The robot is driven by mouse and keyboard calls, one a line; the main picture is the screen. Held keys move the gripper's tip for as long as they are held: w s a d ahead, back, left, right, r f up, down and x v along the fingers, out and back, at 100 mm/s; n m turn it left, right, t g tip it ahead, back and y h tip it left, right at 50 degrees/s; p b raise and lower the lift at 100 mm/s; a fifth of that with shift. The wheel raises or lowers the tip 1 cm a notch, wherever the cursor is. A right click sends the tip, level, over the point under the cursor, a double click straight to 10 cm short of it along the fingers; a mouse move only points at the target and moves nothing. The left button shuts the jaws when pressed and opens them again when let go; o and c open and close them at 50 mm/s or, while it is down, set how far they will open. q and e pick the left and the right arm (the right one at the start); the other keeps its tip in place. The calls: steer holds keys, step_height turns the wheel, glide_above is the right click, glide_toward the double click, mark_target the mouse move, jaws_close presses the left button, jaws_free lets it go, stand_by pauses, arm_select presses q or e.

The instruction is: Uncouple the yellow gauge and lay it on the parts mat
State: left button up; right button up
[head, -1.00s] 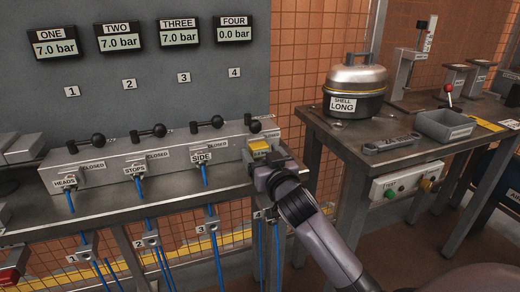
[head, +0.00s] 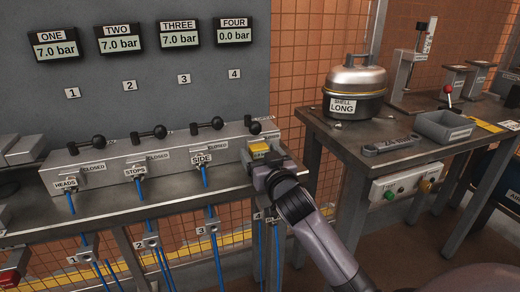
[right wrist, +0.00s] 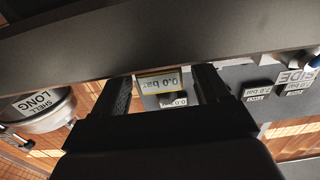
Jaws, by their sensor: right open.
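The yellow gauge (head: 259,147) sits at the right end of the grey valve block, at station four. My right gripper (head: 258,165) is at the near side of the gauge. Its two dark fingers (right wrist: 162,92) are open, one on each side of the gauge in the wrist view; I cannot tell whether they touch it. The gauge's coupling is hidden by the gripper. I cannot clearly identify the parts mat. My left gripper is not in view.
The valve block (head: 110,172) carries several black-knobbed levers and blue hoses at its front. Panel display FOUR (head: 234,30) reads 0.0 bar. On the right bench stand a metal shell (head: 355,85), a spanner-like tool (head: 391,143) and a grey bin (head: 444,126).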

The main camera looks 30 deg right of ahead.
mark_target(261, 155)
stand_by(0.4)
stand_by(0.4)
steer(key=c, duration=1.3)
steer(key=shift+p+v, duration=1)
steer(key=shift+v, duration=1.85)
steer(key=shift+s+a+p, duration=0.1)
steer(key=shift+p, duration=0.2)
